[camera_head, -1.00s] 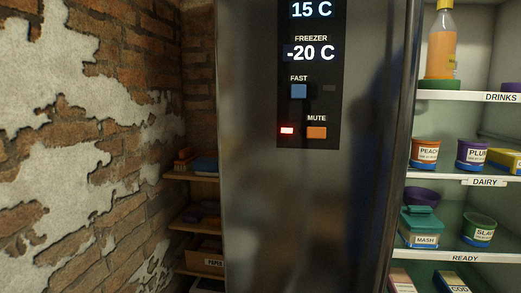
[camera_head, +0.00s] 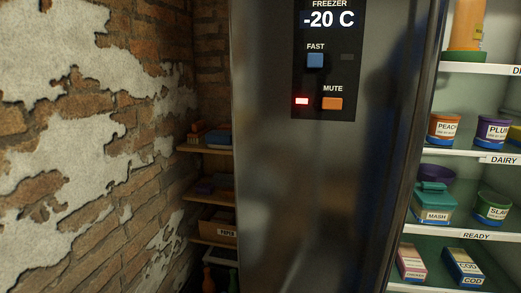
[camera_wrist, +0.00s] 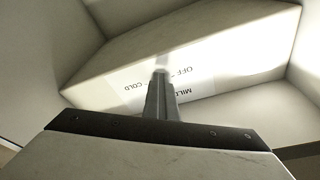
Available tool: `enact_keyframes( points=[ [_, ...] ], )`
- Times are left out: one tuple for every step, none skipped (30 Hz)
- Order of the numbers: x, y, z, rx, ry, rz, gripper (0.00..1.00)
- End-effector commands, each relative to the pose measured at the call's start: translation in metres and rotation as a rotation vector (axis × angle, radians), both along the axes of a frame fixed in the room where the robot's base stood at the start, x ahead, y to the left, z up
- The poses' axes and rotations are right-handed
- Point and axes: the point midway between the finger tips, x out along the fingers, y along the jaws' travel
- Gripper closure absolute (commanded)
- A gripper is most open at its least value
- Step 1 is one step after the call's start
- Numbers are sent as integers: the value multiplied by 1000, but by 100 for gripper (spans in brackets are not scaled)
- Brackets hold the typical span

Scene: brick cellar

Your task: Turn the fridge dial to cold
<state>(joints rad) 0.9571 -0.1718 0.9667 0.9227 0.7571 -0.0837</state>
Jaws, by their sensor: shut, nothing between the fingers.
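In the wrist view my gripper (camera_wrist: 161,78) is shut and empty, its narrow fingers pointing at a pale control housing (camera_wrist: 225,45). The housing carries a white label strip (camera_wrist: 205,84) with OFF, COLD and MILD printed on it, partly upside down. COLD is left of the fingers, OFF and MILD right of them. The head view shows the steel fridge door (camera_head: 310,200), but not my gripper.
The door panel (camera_head: 325,85) reads FREEZER -20 C, with a blue FAST button (camera_head: 315,60), an orange MUTE button (camera_head: 332,103) and a lit red light. Stocked fridge shelves (camera_head: 460,147) stand at right. A brick wall (camera_head: 90,190) and small wooden shelves (camera_head: 210,150) are at left.

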Motion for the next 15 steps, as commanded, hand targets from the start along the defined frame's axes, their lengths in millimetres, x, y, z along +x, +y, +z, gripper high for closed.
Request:
enact_keyframes(
  points=[
    [0,1,2,-2,-3,-1,100],
    [0,2,2,-3,-3,-2,100],
    [0,3,2,-3,-3,-2,100],
    [0,3,3,-3,-3,-2,100],
    [0,4,3,-3,-3,-2,100],
    [0,4,3,-3,-3,-2,100],
    [0,4,3,-3,-3,-2,100],
    [0,4,3,-3,-3,-2,100],
    [0,4,3,-2,-3,-2,100],
    [0,4,2,-2,-3,-2,100],
    [0,5,2,-2,-3,-2,100],
    [0,5,1,-2,-2,-2,100],
    [0,6,0,-2,-2,-2,100],
    [1,6,-1,-2,-3,-1,100],
    [1,7,-2,-2,-2,0,100]
  ],
)
